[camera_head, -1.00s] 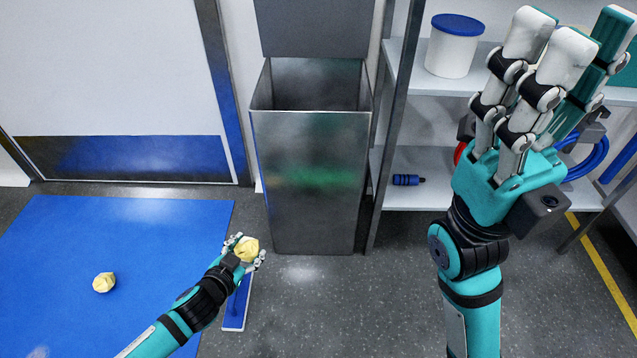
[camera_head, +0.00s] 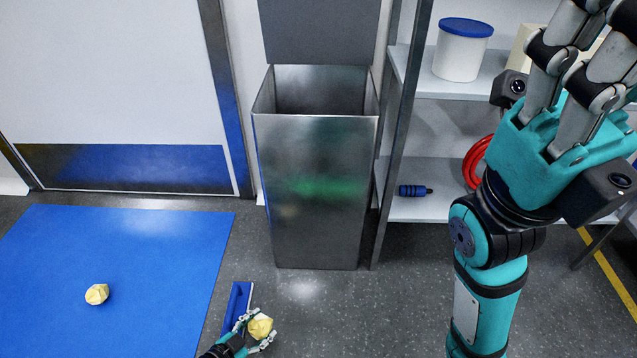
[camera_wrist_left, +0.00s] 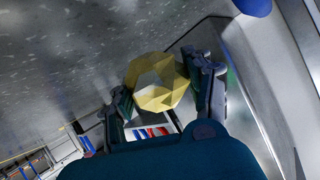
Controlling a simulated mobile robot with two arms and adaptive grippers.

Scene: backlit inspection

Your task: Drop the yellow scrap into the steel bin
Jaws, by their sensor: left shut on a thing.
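A faceted yellow scrap (camera_head: 260,326) is held between the fingers of my left gripper (camera_head: 256,334), low at the bottom of the head view. The left wrist view shows the same scrap (camera_wrist_left: 158,84) between the fingers. The steel bin (camera_head: 318,190) stands upright at centre, above and right of that gripper in the picture, with its lid raised and its mouth open. A second pale yellow scrap (camera_head: 97,294) lies on the blue mat. My right gripper (camera_head: 585,45) is raised at the right with its fingers extended and apart, holding nothing visible; its fingertips are partly cut off.
The blue mat (camera_head: 130,250) covers the floor at left. Shelves right of the bin hold a white tub (camera_head: 461,55), a blue dumbbell-like item (camera_head: 413,191) and a red coil (camera_head: 478,160). Grey floor before the bin is clear.

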